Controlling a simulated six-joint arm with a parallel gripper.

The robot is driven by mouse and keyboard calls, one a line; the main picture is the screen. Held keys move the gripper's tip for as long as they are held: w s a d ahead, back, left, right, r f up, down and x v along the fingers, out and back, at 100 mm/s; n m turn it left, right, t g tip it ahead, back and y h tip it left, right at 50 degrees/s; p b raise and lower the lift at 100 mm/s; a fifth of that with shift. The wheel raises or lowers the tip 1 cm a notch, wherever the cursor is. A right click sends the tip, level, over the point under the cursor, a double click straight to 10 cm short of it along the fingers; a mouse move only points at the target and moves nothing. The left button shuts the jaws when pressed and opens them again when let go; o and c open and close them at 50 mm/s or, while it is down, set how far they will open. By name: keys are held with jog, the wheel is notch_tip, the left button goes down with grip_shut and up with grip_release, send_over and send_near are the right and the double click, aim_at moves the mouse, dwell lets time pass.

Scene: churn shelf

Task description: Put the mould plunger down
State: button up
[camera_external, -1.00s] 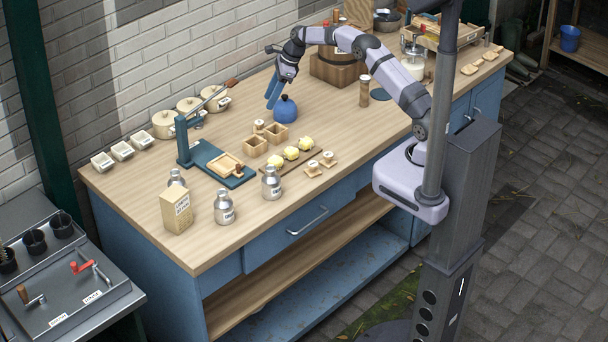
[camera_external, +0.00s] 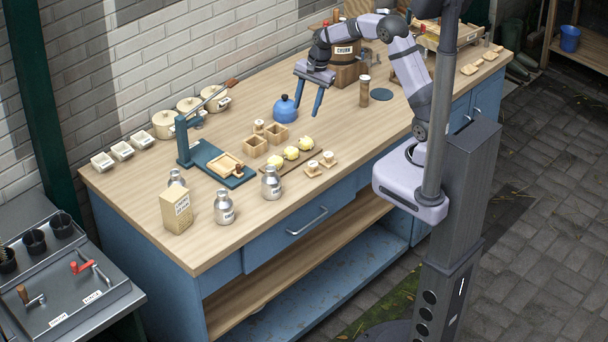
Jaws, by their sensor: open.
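My gripper (camera_external: 307,110) is open, with its two blue fingers apart and pointing down over the worktop. Nothing shows between the fingers. It is just right of a blue lidded pot (camera_external: 285,111); I cannot tell whether they touch. I cannot single out the mould plunger for sure. A small pale upright piece (camera_external: 258,127) stands behind two square wooden moulds (camera_external: 254,147) and may be it. Two small round pieces (camera_external: 312,167) on little square bases stand further forward.
A board with several yellow lumps (camera_external: 291,153) lies in front of the moulds. A labelled churn (camera_external: 344,70) and a tall brown cylinder (camera_external: 365,92) stand behind and right of my gripper. A blue lever press (camera_external: 183,140) stands left. Bare worktop (camera_external: 335,130) lies below right.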

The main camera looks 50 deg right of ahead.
jog(key=s+d+f+n+h, duration=0.1)
jog(key=s+n, duration=0.6)
jog(key=s, duration=0.5)
jog(key=s+d+f+n+g, duration=0.1)
jog(key=s+f+n, duration=0.1)
jog(key=s+n, duration=0.5)
jog(key=s, duration=0.5)
jog(key=shift+s+d+f+n+g+h, duration=0.2)
jog(key=shift+s+n+g+h, duration=0.1)
jog(key=shift+s+h, duration=0.1)
